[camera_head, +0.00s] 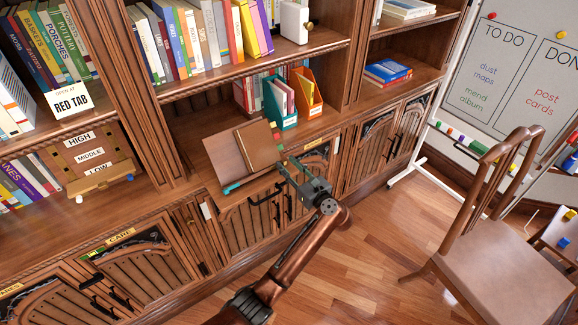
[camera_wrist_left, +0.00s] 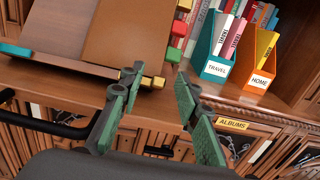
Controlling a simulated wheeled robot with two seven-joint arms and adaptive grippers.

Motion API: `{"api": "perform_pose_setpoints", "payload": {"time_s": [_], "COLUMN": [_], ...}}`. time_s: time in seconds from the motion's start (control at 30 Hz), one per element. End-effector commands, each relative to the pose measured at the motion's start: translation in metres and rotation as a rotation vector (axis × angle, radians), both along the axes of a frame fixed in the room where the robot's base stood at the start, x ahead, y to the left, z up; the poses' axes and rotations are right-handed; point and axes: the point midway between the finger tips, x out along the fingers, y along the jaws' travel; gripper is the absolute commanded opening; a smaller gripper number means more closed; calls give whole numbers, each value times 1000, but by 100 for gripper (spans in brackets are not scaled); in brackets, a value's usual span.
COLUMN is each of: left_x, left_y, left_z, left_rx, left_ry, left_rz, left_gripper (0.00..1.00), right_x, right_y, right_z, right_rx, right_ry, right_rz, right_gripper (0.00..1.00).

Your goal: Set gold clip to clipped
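A wooden book stand (camera_head: 212,152) with a brown book or board (camera_head: 258,146) on it sits on the cabinet ledge. In the left wrist view a small gold clip (camera_wrist_left: 153,82) is at the stand's lower right corner, just beyond my fingertips. I cannot tell whether the clip is clipped. My left gripper (camera_head: 289,168) is in front of the stand's right side; in its wrist view the fingers (camera_wrist_left: 160,76) are apart with nothing between the pads. My right gripper is not in view.
A teal TRAVEL file box (camera_wrist_left: 217,52) and an orange HOME file box (camera_wrist_left: 262,62) stand right of the stand on the ledge. Cabinet doors with dark handles lie below. A wooden chair (camera_head: 503,270) and a whiteboard (camera_head: 520,75) are at right; floor between is clear.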

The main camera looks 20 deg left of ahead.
Motion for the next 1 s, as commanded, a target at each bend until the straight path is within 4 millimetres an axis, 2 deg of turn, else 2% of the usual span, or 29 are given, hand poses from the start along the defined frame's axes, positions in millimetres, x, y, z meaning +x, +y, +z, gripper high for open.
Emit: {"api": "perform_pose_setpoints", "payload": {"time_s": [0.07, 0.5, 1.0], "left_x": [0, 0, 1], "left_y": [0, 0, 0], "left_z": [0, 0, -2], "left_rx": [0, 1, -13], "left_ry": [0, 1, -15], "left_rz": [0, 0, 14], "left_gripper": [30, 0, 0], "right_x": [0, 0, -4], "right_y": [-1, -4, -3], "right_z": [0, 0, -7], "right_rx": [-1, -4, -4], "right_ry": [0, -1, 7], "right_rz": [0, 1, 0], "right_gripper": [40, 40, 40]}}
